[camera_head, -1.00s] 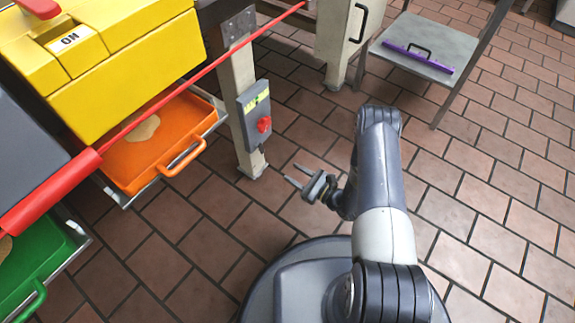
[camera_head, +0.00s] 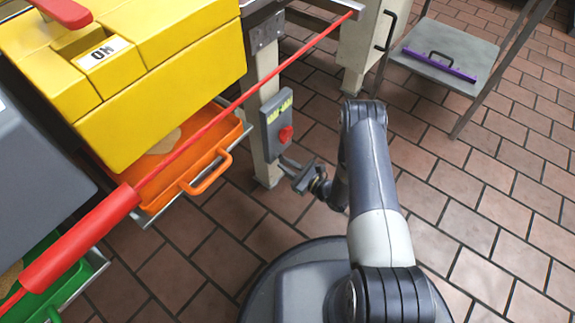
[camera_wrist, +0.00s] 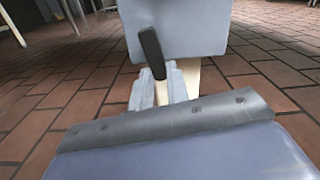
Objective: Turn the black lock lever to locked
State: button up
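The black lock lever (camera_wrist: 150,50) hangs from the front of a grey box in the wrist view, slightly tilted, its lower end towards the right. My gripper (camera_wrist: 163,78) is just below the box, its two grey fingers apart. The lever's lower end shows between or just above the fingertips; I cannot tell whether they touch it. In the head view my gripper (camera_head: 290,166) is at the foot of the grey switch box (camera_head: 274,122), which has a red knob (camera_head: 286,134) and yellow-green labels. I cannot make out the black lever there.
The box is on a pale post (camera_head: 266,172). A red rod (camera_head: 240,100) crosses in front of a yellow machine (camera_head: 160,90) and an orange tray (camera_head: 205,182) at left. A small grey table (camera_head: 440,60) with a purple bar stands behind. Tiled floor at right is clear.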

grip_shut()
jog(key=shift+d+n, duration=0.1)
jog(key=shift+n, duration=0.2)
jog(key=n+b, duration=0.1)
jog(key=n, duration=0.2)
jog(key=w+d+r+n+b, duration=0.1)
jog(key=n, duration=0.3)
jog(key=w+r+n+b, duration=0.1)
jog(key=n, duration=0.2)
jog(key=shift+w+d+r+n, duration=0.15)
jog(key=shift+d+n, duration=0.15)
jog(key=shift+n, duration=0.1)
jog(key=shift+w+d+r+n, duration=0.1)
jog(key=shift+r+n, duration=0.25)
jog(key=shift+n, duration=0.8)
jog(key=shift+r+n, duration=0.35)
jog(key=shift+n, duration=0.8)
